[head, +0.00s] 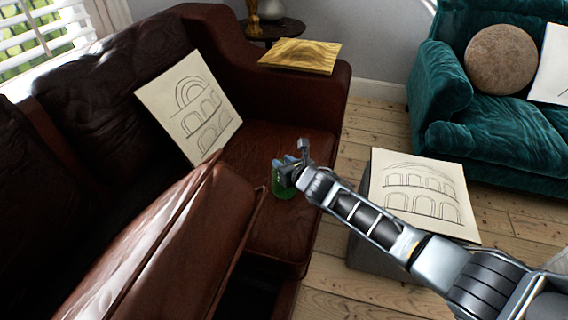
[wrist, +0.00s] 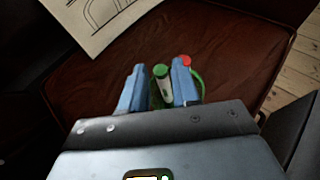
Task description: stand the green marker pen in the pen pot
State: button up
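The green pen pot (head: 283,188) stands on the brown sofa seat in the head view, directly under my gripper (head: 285,162). In the wrist view, part of its green rim (wrist: 201,84) shows beside the right finger. The green marker pen (wrist: 162,76), with a green end and white body, is between the two blue fingers of my gripper (wrist: 159,82). A gap shows between it and the left finger; it is close to the right one. Its lower part goes down toward the pot and is hidden. A red-ended pen (wrist: 187,61) shows at the pot's far side.
A sketch board (head: 190,105) leans on the sofa back. A yellow board (head: 300,55) lies on the sofa arm. Another sketch (head: 420,195) lies on a grey block right of the sofa.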

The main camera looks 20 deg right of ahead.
jog(key=shift+o, duration=1.2)
jog(key=p+v, duration=0.5)
jog(key=v, duration=0.3)
jog(key=shift+f, duration=0.1)
jog(key=shift+w+d, duration=0.1)
